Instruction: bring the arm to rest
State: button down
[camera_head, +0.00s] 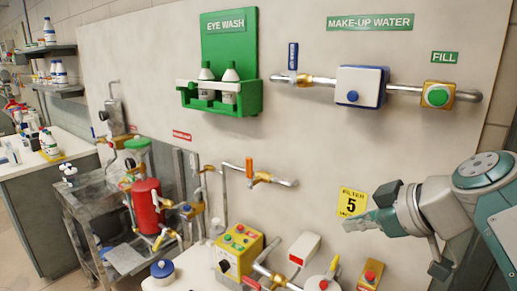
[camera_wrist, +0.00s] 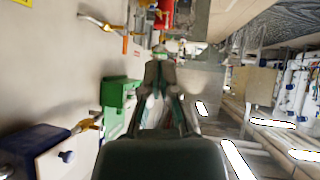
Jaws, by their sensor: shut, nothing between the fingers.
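My arm enters the head view from the right edge. My gripper (camera_head: 352,224) is shut and empty, pointing left in front of the pale wall panel, close to the yellow "FILTER 5" sign (camera_head: 353,202), and appears to overlap its lower edge. In the wrist view, my gripper (camera_wrist: 159,52) is seen from behind with its fingers together and nothing between them. Whether it touches the panel cannot be told.
The panel carries a green eye wash station (camera_head: 220,97), a blue-and-white box (camera_head: 360,87) on a pipe, and an orange-handled valve (camera_head: 250,172). Below are a yellow button box (camera_head: 238,250) and a red cylinder (camera_head: 148,206). A bench (camera_head: 45,165) stands left.

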jog(key=s+f+m+g+h, duration=0.1)
jog(key=s+f+m+h, duration=0.2)
jog(key=s+f+m, duration=0.2)
jog(key=s+f+m+g+h, duration=0.1)
jog(key=s+f+m+h, duration=0.2)
jog(key=f, duration=0.9)
jog(key=s+m, duration=0.2)
jog(key=shift+s+f+h, duration=0.15)
jog(key=shift+s+h, duration=0.15)
jog(key=shift+s, duration=0.1)
